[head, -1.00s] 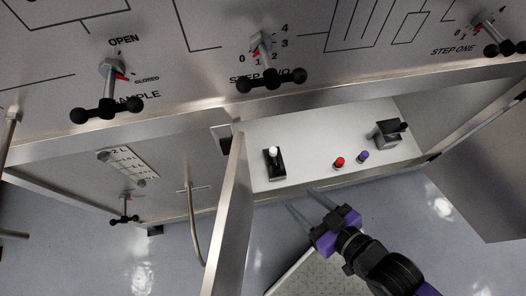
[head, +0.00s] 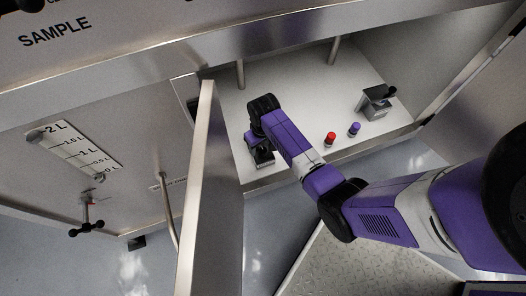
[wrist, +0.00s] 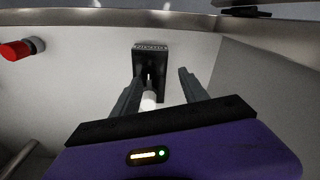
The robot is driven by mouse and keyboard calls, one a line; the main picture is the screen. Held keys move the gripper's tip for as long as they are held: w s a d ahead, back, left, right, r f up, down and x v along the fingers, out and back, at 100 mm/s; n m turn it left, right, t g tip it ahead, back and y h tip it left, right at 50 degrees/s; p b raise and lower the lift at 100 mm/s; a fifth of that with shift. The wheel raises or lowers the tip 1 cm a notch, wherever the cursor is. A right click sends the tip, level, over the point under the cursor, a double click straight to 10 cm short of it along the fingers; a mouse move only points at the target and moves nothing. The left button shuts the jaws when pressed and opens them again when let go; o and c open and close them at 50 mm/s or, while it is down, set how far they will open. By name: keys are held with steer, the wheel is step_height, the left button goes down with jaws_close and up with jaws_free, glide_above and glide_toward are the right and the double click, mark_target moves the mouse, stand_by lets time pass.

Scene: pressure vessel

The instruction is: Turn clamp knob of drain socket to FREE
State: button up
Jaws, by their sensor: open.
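A black block (head: 262,157) stands on the white cabinet floor, at the left in the head view. In the wrist view, the black block (wrist: 150,62) carries a white-tipped lever (wrist: 149,100). My gripper (wrist: 160,80) is open, its two fingers either side of the lever in that view; contact is not visible. In the head view my wrist hides most of the gripper and the block's top. A grey block (head: 372,104) with a black knob (head: 390,91) stands at the cabinet's right.
A red cylinder (head: 330,139) and a purple one (head: 354,129) stand between the blocks. The red one (wrist: 14,50) also shows at left in the wrist view. The open cabinet door (head: 200,200) is left of my arm. Two pipes descend at the back.

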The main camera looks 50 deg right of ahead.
mark_target(263, 150)
steer(key=shift+w+d+r+g+b, duration=0.1)
steer(key=shift+w+d+g+b, duration=0.1)
steer(key=shift+d, duration=0.45)
steer(key=shift+w+d+r+g+b, duration=0.1)
steer(key=shift+w+d+g, duration=0.1)
steer(key=shift+d, duration=0.4)
steer(key=shift+d+f, duration=0.1)
steer(key=shift+d, duration=0.1)
step_height(263, 150, down, 7)
steer(key=b, duration=0.3)
steer(key=shift+f, duration=0.2)
jaws_close()
